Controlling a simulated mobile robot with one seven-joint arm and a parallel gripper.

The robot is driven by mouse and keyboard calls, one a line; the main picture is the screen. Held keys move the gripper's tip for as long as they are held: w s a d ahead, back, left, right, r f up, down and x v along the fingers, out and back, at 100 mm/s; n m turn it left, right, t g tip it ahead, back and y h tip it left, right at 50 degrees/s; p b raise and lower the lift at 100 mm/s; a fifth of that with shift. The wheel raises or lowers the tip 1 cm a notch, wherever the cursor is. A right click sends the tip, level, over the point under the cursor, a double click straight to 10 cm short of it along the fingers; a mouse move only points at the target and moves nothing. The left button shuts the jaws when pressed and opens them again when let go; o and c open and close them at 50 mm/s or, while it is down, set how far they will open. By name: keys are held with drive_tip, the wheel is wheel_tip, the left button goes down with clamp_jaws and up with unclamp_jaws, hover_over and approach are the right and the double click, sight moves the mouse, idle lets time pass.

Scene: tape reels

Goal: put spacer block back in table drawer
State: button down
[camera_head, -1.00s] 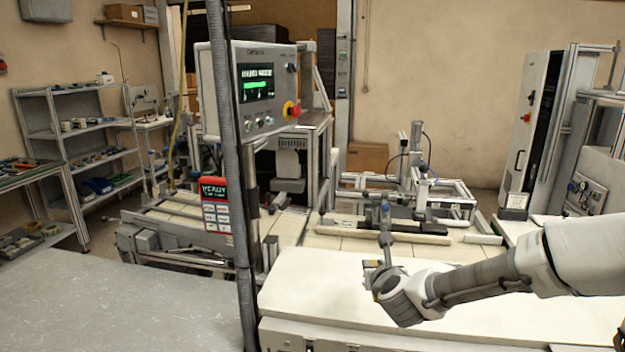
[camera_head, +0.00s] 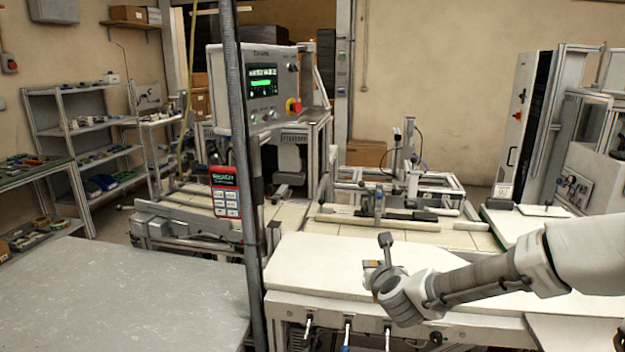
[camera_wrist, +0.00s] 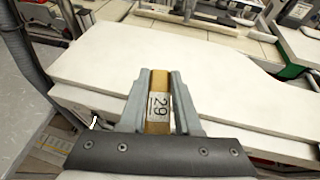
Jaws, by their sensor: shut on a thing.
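My gripper (camera_head: 374,268) is above the white tabletop (camera_head: 330,258) in the head view. In the wrist view my gripper (camera_wrist: 159,76) is shut on a yellow-brown block (camera_wrist: 159,126) with a white label reading 29, which I take for the spacer block. The block lies lengthwise between the two grey fingers, above the white tabletop (camera_wrist: 100,60). In the head view only a small tan bit of it shows at the gripper. I cannot make out an open table drawer in either view.
A dark vertical post (camera_head: 243,150) stands left of the white table. A grey worktop (camera_head: 120,290) lies beyond it at left. Behind the table is a tiled bench (camera_head: 440,240) with a metal fixture. Several cables or tools hang under the table's front edge.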

drive_tip(key=s+f, duration=0.3)
drive_tip(key=f, duration=0.3)
drive_tip(key=s+f, duration=0.3)
drive_tip(key=f, duration=0.4)
drive_tip(key=shift+s, duration=0.3)
drive_tip(key=shift+f, duration=0.1)
